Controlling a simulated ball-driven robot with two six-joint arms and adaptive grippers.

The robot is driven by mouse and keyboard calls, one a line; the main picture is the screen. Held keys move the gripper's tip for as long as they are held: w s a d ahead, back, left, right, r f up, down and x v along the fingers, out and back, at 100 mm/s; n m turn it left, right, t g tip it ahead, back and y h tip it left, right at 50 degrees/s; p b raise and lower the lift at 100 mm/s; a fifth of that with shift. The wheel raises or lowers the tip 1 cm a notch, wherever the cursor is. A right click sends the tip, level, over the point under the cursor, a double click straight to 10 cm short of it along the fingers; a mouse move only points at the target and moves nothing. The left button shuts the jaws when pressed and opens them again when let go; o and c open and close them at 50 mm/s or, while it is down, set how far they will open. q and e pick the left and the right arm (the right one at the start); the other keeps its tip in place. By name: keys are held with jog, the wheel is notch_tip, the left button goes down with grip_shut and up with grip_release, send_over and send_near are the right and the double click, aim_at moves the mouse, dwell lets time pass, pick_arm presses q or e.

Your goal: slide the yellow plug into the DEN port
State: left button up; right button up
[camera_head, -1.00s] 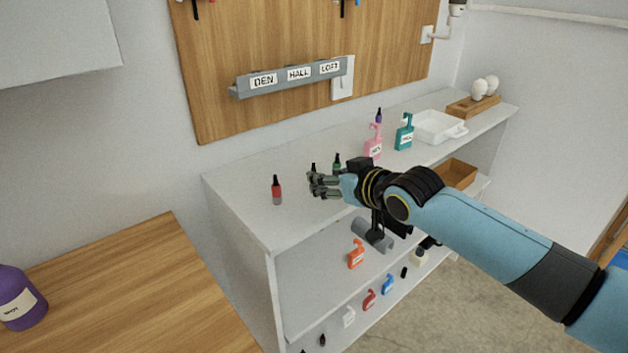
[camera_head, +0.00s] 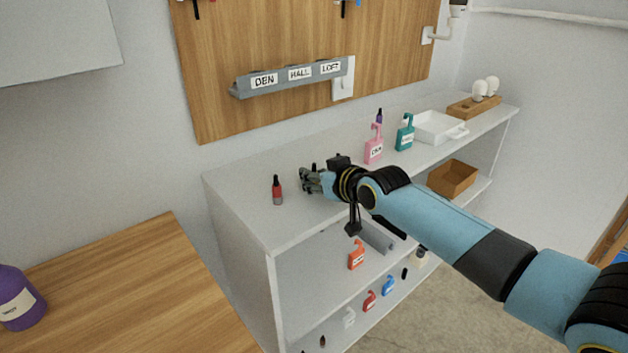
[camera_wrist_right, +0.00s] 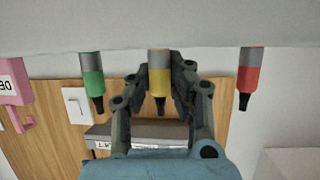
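The yellow plug (camera_wrist_right: 159,80) has a grey base and a black tip. It stands on the shelf unit's top and appears upside down in the right wrist view. My right gripper (camera_head: 311,181) has its fingers on both sides of this plug. In the wrist view, the fingers (camera_wrist_right: 160,85) look open, with a small gap at the left; contact at the right is unclear. In the head view the gripper mostly hides the yellow plug. The DEN label (camera_head: 264,80) is at the left end of the grey port strip (camera_head: 290,78) on the wooden board. My left gripper is out of view.
A red plug (camera_head: 277,190) stands left of my right gripper. A green plug (camera_wrist_right: 92,80) stands on its other side. Pink (camera_head: 374,150) and teal (camera_head: 405,135) bottles and a white tray (camera_head: 437,128) are farther right. The shelf top's front left is clear.

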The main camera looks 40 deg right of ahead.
grip_shut()
